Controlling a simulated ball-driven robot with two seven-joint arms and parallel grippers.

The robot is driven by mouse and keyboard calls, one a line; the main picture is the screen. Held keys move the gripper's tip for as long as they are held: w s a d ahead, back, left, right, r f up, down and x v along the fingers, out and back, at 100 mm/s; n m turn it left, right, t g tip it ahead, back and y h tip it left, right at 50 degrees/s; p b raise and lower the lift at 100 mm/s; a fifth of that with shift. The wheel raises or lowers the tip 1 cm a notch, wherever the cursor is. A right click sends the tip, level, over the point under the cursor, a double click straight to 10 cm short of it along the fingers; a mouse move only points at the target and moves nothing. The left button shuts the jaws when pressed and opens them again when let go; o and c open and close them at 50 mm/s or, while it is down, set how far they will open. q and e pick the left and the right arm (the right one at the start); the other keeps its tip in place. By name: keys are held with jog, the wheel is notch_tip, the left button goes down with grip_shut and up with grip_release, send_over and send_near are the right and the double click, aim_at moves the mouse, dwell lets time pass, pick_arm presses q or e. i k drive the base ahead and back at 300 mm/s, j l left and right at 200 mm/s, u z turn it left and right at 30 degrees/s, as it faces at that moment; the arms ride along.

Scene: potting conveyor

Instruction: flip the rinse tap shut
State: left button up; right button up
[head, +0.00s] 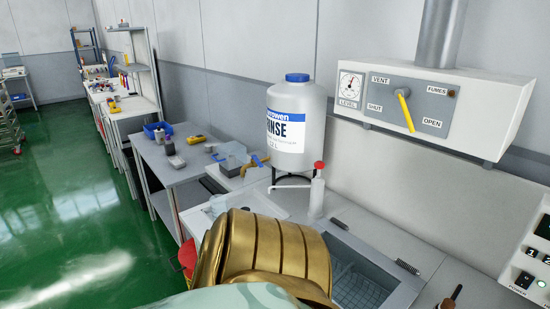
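A white rinse tank (295,125) with a blue cap and a label reading RINSE stands on a black stand on the bench. In front of it is a slim white upright body (317,196) with a red top (319,165). A thin white spout (290,186) runs left at its height and bends down at the end. I cannot tell whether this is the rinse tap or a separate dispenser, nor whether it is open or shut. Neither of my grippers is in view. A gold ribbed part, probably of my arm, covers the bench front.
A grey panel (455,105) on the wall has a yellow lever (404,109) between SHUT and OPEN and a LEVEL gauge (350,86). A clear vessel (218,206) stands left of the gold part. Green floor is free at left.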

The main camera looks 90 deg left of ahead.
aim_at(253, 157)
jog(key=u, duration=3.1)
jog(key=i+j, duration=0.05)
